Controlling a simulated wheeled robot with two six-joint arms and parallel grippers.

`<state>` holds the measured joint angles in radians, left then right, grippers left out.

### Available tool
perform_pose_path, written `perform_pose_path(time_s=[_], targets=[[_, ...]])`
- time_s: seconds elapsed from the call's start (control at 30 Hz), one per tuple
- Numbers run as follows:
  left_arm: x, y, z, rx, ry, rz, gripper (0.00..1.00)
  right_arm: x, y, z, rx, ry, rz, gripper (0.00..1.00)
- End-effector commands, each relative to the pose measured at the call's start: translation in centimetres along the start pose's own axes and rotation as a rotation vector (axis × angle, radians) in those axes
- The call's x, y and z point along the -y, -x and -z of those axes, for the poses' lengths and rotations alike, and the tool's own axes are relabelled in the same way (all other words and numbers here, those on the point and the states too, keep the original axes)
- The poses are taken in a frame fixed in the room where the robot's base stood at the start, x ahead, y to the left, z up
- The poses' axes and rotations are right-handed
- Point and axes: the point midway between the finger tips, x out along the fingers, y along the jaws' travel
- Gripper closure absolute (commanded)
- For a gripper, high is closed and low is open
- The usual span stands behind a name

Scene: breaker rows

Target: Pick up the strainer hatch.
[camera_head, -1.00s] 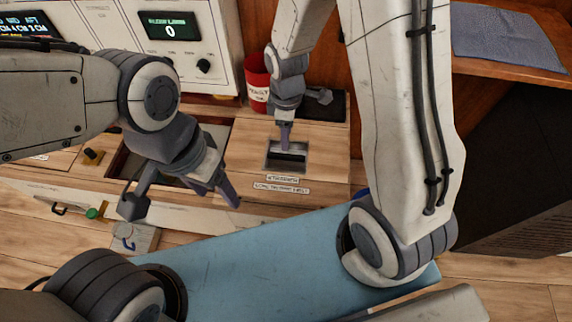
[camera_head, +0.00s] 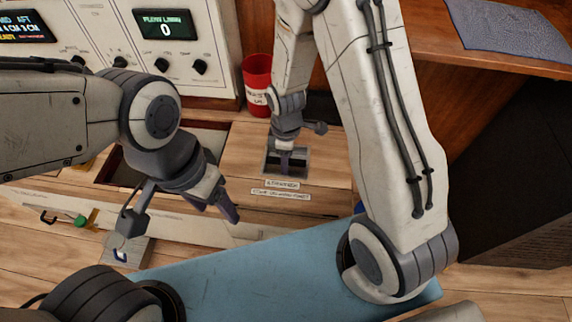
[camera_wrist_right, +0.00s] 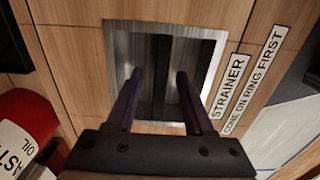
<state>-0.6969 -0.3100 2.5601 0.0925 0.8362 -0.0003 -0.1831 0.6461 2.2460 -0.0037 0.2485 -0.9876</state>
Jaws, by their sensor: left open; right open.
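The strainer hatch (camera_head: 328,168) is a wooden panel in the floor with a recessed metal pull (camera_head: 303,165) and white labels reading "STRAINER" and "COME ON RING FIRST". In the right wrist view, the hatch (camera_wrist_right: 75,50) surrounds the pull's bright metal frame and a dark bar (camera_wrist_right: 160,65). My right gripper (camera_head: 286,165) is open and points down at the pull. In the wrist view its two fingers (camera_wrist_right: 158,75) stand at either side of the bar; I cannot tell whether they touch it. My left gripper (camera_head: 230,212) is open and empty, left of the labels.
A dark floor opening (camera_head: 110,165) lies left of the hatch. A red bucket (camera_head: 257,75) stands behind it, beside the white instrument panel (camera_head: 185,45).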

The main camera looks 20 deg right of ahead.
Motion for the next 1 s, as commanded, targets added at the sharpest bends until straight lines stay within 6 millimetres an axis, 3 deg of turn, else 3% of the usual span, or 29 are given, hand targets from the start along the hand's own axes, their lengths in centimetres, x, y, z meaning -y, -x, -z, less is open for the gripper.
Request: perform_pose_path(time_s=[0.1,0.23,1.0], targets=[[-0.01,0.09,0.01,0.000,0.000,0.000,0.35,-0.01,0.12,0.01,0.000,0.000,0.000,0.51],[-0.01,0.09,0.01,0.000,0.000,0.000,0.35,0.00,0.12,0.01,0.000,0.000,0.000,1.00],[-0.01,0.09,0.01,0.000,0.000,0.000,0.35,-0.01,0.14,0.00,0.000,0.000,0.000,1.00]])
